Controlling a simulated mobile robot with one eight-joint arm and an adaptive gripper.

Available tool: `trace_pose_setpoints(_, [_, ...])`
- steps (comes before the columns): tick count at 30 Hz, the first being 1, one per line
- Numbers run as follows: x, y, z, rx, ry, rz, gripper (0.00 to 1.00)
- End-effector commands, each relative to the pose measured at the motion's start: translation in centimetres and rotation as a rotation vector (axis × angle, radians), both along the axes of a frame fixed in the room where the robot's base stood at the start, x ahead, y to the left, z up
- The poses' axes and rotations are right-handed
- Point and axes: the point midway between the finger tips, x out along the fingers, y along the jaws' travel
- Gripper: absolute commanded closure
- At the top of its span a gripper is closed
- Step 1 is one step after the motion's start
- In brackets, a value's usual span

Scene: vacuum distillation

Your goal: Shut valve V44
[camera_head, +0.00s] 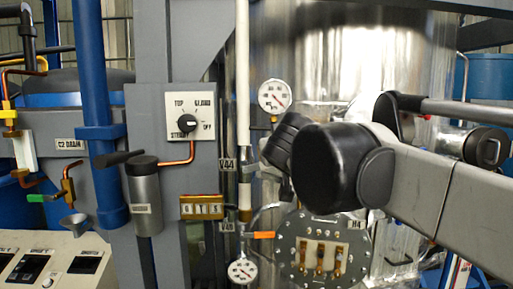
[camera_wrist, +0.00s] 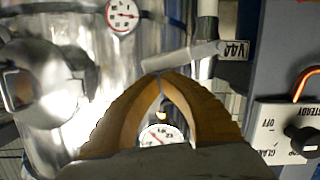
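The V44 label (camera_head: 227,165) is beside the white vertical pipe in the head view. In the wrist view, which looks upside down, the V44 label (camera_wrist: 236,48) is at the upper right. A grey lever-like bar (camera_wrist: 182,57) runs left from the label. My gripper (camera_wrist: 162,76) has two tan fingers whose tips meet just below this bar in the picture. I see nothing held between the tips, and cannot tell whether they touch the bar. In the head view my dark wrist and arm hide the fingers and much of the valve.
A pressure gauge (camera_head: 274,96) is above the valve area and another gauge (camera_head: 242,271) below. A lower valve has an orange handle (camera_head: 264,235). A selector-knob panel (camera_head: 190,115) is at the left. A round bolted flange (camera_head: 322,258) and the shiny vessel (camera_head: 335,55) stand close by.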

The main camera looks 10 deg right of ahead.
Motion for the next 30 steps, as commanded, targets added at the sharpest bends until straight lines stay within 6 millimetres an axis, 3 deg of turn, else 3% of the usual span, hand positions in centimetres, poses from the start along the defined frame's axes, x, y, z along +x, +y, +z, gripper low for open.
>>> trace_pose_setpoints(5, [0.0,-0.3,-1.1,0.111,-0.003,-0.002,1.0])
trace_pose_setpoints(30, [0.0,-0.2,-2.0,0.103,-0.004,0.0,1.0])
